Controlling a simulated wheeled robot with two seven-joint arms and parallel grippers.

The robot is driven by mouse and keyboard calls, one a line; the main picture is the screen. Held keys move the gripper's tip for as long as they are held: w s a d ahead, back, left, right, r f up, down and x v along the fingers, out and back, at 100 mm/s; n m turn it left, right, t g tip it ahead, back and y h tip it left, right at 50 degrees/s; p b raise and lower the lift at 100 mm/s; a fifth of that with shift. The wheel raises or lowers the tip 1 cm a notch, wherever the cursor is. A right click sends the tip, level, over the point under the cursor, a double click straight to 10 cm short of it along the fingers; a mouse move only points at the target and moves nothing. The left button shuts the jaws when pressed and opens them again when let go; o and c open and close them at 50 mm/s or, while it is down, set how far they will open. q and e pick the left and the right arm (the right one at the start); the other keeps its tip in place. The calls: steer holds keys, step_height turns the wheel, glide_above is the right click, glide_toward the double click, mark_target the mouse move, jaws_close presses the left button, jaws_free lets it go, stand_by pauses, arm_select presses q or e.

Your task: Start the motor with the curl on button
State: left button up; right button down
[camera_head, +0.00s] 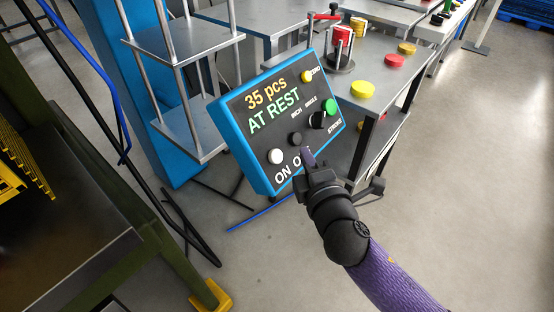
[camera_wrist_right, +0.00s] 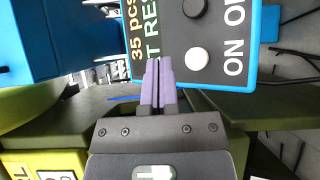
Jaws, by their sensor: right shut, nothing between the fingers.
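A blue-framed control panel (camera_head: 232,127) with a dark face reads "35 pcs AT REST" in the head view. A white button (camera_head: 275,156) sits above the word ON; it also shows in the wrist view (camera_wrist_right: 196,58). A black button (camera_head: 295,138) sits above the partly covered word OFF and shows in the wrist view (camera_wrist_right: 195,8). My right gripper (camera_head: 309,158) is shut and empty, its purple fingertips in front of the panel's lower edge. In the wrist view the fingertips (camera_wrist_right: 158,68) appear beside the white button; contact with the panel cannot be told. My left gripper is not in view.
The panel also carries a black knob (camera_head: 317,121), a green button (camera_head: 330,105) and a yellow button (camera_head: 307,76). A grey table (camera_head: 393,84) with yellow and red discs stands behind. A dark bench (camera_head: 80,235) is at left. The floor at right is open.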

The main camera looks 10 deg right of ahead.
mark_target(288, 160)
steer(key=w+a+f+b, duration=0.2)
steer(key=w+f, duration=0.1)
steer(key=shift+w+a+b, duration=0.2)
steer(key=shift+a+b, duration=0.1)
stand_by(0.5)
stand_by(0.3)
stand_by(0.3)
stand_by(0.7)
